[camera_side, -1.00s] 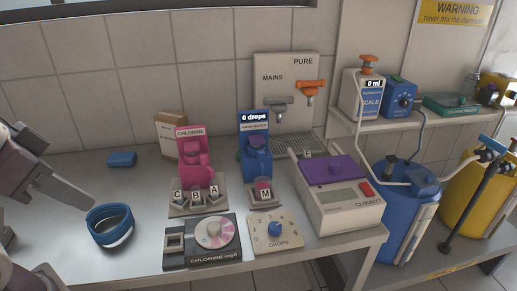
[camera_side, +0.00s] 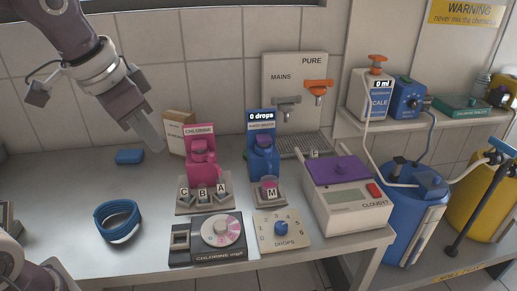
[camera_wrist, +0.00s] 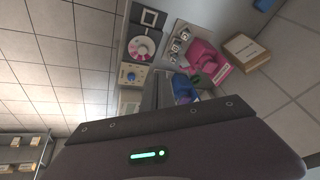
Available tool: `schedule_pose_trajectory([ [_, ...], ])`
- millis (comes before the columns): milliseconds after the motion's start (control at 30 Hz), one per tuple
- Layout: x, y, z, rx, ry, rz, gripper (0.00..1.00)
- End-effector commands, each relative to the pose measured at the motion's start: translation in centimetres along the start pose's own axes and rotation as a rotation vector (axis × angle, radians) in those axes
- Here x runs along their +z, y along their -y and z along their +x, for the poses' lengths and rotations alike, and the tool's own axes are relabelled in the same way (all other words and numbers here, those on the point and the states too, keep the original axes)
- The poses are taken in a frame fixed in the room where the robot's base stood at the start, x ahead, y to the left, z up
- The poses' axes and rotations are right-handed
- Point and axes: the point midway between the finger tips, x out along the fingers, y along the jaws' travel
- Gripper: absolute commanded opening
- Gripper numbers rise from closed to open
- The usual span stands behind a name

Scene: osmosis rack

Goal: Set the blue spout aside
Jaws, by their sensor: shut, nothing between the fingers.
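No part is plainly marked as the blue spout. A blue fitting (camera_side: 503,147) sits at the top of the yellow canister (camera_side: 482,195) at the far right, with a white hose and a black rod by it; I cannot tell if this is the spout. A small blue block (camera_side: 129,156) lies at the back left of the bench, and it also shows in the wrist view (camera_wrist: 265,4). My gripper (camera_side: 153,146) is shut and empty, above the bench between the blue block and the carton, apart from both as far as I can see.
Pink chlorine dispenser (camera_side: 202,162), blue dropper dispenser (camera_side: 262,157), dial panels and the purple-lidded cloudy meter (camera_side: 345,200) fill the middle and right. A blue coil (camera_side: 119,219) lies front left. A carton (camera_side: 178,130) stands behind. The left bench is mostly clear.

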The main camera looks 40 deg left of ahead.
Motion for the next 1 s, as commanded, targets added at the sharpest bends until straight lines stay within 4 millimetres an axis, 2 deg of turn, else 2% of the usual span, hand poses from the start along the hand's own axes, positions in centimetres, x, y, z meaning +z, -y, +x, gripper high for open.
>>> schedule_pose_trajectory([
  [33, -2.6, 0.7, 1.7, 0.018, 0.023, 0.042, 0.00],
  [100, -6.1, 1.6, 4.2, 0.053, 0.035, 0.106, 0.00],
  [200, -10.3, 2.9, 8.1, 0.116, 0.035, 0.174, 0.00],
  [300, -13.2, 4.2, 11.6, 0.176, 0.019, 0.213, 0.00],
  [400, -14.9, 5.2, 14.1, 0.219, 0.000, 0.231, 0.00],
  [533, -15.9, 5.8, 15.7, 0.244, -0.015, 0.239, 0.00],
  [867, -16.0, 5.8, 15.9, 0.247, -0.016, 0.241, 0.00],
  [1000, -15.9, 5.5, 17.2, 0.249, -0.014, 0.240, 0.00],
])
